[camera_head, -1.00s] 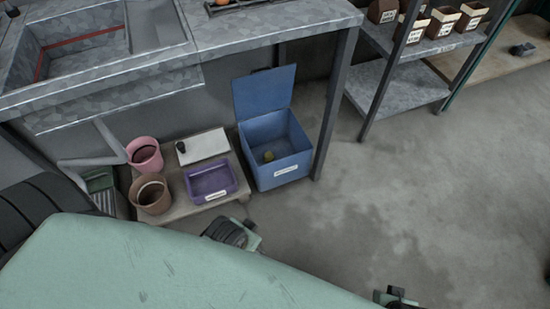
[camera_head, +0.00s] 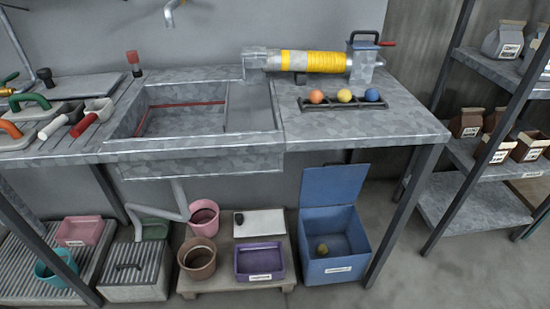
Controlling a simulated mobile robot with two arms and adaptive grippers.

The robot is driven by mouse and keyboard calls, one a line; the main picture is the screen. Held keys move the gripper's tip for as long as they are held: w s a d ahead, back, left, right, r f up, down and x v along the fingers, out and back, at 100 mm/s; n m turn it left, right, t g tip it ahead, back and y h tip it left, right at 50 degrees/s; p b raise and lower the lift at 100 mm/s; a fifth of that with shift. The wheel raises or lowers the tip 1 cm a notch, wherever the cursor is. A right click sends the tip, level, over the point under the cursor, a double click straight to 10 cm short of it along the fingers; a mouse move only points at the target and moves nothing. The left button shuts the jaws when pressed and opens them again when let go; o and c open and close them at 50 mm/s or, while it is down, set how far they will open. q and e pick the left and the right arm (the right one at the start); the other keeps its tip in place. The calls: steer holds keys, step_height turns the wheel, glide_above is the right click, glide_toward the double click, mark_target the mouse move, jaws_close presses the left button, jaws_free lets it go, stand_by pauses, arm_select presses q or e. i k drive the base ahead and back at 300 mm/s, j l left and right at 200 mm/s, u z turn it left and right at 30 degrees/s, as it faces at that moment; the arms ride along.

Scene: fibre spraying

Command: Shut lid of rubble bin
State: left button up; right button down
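The blue rubble bin (camera_head: 334,269) stands on the floor under the right end of the workbench. Its lid (camera_head: 333,183) is open, standing up at the back of the bin. A small yellowish lump (camera_head: 322,248) lies inside the bin, and a white label is on its front. Neither of my grippers shows in this view.
A low pallet left of the bin holds a purple tray (camera_head: 260,261), a white board (camera_head: 259,223), a brown pot (camera_head: 197,259) and a pink pot (camera_head: 204,218). The workbench (camera_head: 420,132) overhangs the bin, with a metal leg (camera_head: 402,216) right of it. Shelves stand further right.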

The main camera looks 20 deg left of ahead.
mark_target(324, 186)
steer(key=i+l+u, duration=0.15)
steer(key=u, duration=0.3)
steer(key=l+u, duration=0.45)
steer(key=i+l+u, duration=0.15)
steer(key=u, duration=0.3)
steer(key=l+u, duration=0.45)
steer(key=k+j, duration=0.05)
steer(key=j, duration=0.05)
